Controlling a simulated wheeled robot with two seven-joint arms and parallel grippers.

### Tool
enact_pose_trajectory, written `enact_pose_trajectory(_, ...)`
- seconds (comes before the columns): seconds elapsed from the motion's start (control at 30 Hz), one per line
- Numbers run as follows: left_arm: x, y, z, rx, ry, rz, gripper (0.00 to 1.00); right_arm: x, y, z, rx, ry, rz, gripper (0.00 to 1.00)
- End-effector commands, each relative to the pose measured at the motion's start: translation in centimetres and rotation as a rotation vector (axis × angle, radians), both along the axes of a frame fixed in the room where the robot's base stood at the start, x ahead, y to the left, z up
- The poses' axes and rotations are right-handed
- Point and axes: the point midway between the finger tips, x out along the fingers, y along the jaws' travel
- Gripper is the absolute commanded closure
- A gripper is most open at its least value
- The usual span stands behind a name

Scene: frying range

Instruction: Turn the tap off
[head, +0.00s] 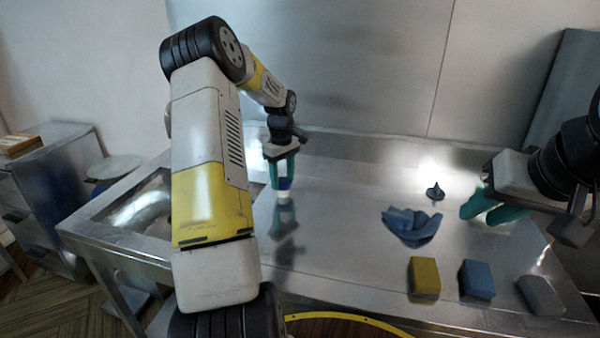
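No tap can be made out; my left arm covers part of the sink (108,212) and the counter beside it, so it may be hidden there. My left gripper (284,182) points down over the steel counter, right of the sink. A small blue and white thing (285,196) shows at its teal fingertips; I cannot tell whether they hold it. My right gripper (490,210) is at the right, low over the counter, with its teal fingers apart and nothing seen between them.
On the counter (345,215) lie a crumpled blue cloth (411,225), a small dark cone-shaped thing (435,192), and yellow (424,278), blue (477,280) and grey (541,295) blocks near the front edge. The counter's middle is clear. A steel wall stands behind.

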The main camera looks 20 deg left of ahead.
Motion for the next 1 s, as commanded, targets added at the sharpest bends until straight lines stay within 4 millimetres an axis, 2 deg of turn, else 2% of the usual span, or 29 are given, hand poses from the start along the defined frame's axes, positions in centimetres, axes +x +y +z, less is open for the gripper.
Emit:
enact_pose_trajectory(0.07,0.02,-0.01,0.03,0.000,-0.001,0.000,0.91,0.00,0.00,0.00,0.000,0.000,0.000,0.70)
enact_pose_trajectory(0.47,0.03,-0.03,0.07,0.001,0.000,-0.095,0.91,0.00,0.00,0.00,0.000,0.000,0.000,0.70)
enact_pose_trajectory(1.0,0.02,0.00,0.08,0.001,0.000,-0.520,0.91,0.00,0.00,0.00,0.000,0.000,0.000,0.70)
